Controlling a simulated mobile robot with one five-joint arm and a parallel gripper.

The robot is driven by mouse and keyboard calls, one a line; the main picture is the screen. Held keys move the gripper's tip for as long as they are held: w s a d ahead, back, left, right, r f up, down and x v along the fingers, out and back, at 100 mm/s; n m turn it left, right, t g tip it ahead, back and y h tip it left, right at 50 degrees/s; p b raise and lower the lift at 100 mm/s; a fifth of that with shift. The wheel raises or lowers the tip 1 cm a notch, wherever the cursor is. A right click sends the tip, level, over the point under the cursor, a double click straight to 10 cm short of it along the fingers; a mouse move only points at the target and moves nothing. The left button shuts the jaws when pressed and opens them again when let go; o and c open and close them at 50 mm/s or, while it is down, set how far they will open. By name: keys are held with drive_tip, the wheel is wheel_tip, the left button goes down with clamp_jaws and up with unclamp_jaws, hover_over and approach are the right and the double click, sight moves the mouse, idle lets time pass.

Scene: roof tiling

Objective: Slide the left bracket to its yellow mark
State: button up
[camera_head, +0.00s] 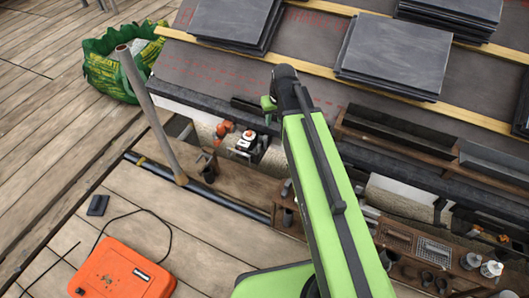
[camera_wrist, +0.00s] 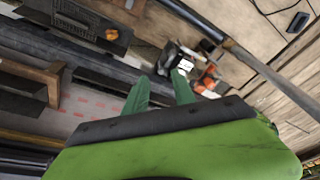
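My gripper (camera_head: 268,103) is at the far end of my green arm, above the dark roof edge. In the wrist view its two green fingers (camera_wrist: 160,88) stand apart with nothing seen between them. A dark rail (camera_head: 225,199) runs along the deck below the eave. A small yellow band (camera_head: 140,161), possibly the yellow mark, is near the rail's left end. I cannot clearly make out the left bracket. A small dark upright piece (camera_head: 208,170) stands by the rail, but I cannot tell if it is the bracket. My gripper is apart from both.
A grey pole (camera_head: 150,115) leans across the left side, near a green bag (camera_head: 112,75). An orange case (camera_head: 122,272) with a cable lies on the deck. Slate stacks (camera_head: 394,54) rest on the roof battens. Tools and cups crowd the lower right. The left deck has free room.

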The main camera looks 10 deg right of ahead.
sight(265, 137)
drive_tip(key=w+f+t+b, duration=0.2)
drive_tip(key=w+f+b, duration=0.7)
drive_tip(key=f, duration=0.3)
drive_tip(key=shift+d+n, duration=0.4)
drive_tip(key=b+x, duration=1.6)
drive_tip(key=x, duration=0.1)
drive_tip(key=shift+a+f, duration=0.2)
drive_tip(key=shift+f, duration=0.2)
drive_tip(key=shift+r, duration=0.1)
clamp_jaws()
